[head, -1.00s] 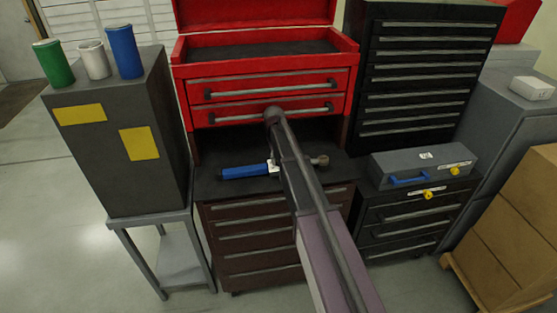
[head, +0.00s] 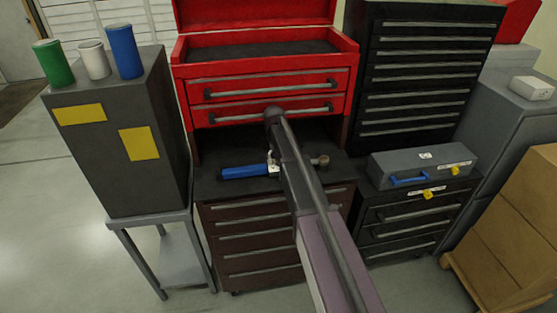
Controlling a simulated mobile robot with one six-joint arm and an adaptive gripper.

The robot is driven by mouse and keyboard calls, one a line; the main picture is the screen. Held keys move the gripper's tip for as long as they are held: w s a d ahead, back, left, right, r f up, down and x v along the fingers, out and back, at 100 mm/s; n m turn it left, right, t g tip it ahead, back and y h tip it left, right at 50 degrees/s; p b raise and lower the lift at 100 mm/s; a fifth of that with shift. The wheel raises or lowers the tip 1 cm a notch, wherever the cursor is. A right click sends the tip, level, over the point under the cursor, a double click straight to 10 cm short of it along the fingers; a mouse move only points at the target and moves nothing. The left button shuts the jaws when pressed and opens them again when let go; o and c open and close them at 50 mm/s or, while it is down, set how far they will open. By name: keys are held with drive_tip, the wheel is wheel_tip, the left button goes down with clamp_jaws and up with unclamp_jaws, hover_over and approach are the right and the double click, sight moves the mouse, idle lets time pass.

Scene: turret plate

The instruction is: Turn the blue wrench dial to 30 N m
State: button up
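The blue wrench (head: 244,172) lies flat on the dark top of the lower chest (head: 210,188), below the red drawers. Its blue handle points left and its round grey head (head: 320,160) shows at the right. A small white part, perhaps the dial, sits at the right end of the handle (head: 272,168); no scale or number can be read. My arm crosses in front of the wrench's middle and hides part of it. My gripper is mostly hidden behind the arm, near the white part, and I cannot tell whether its fingers touch it.
The red chest (head: 266,85) stands over the wrench's recess. At right, a grey case (head: 420,160) with a blue handle sits on a dark drawer unit (head: 415,220). Cardboard boxes (head: 510,220) stand front right. At left, a dark cabinet (head: 125,180) carries green, white and blue cups.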

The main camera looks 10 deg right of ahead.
drive_tip(key=m, duration=0.5)
drive_tip(key=shift+m, duration=0.3)
drive_tip(key=m, duration=0.5)
drive_tip(key=shift+m+y, duration=0.4)
wheel_tip(320, 180, up, 14)
drive_tip(key=p, duration=1.4)
drive_tip(key=s+f+n+b, duration=0.6)
drive_tip(key=s+f+b, duration=0.4)
drive_tip(key=s, duration=0.4)
drive_tip(key=s+f+n+b, duration=0.6)
drive_tip(key=s+f+b, duration=0.5)
drive_tip(key=s, duration=0.4)
drive_tip(key=shift+s+t, duration=0.15)
drive_tip(key=shift+t, duration=0.25)
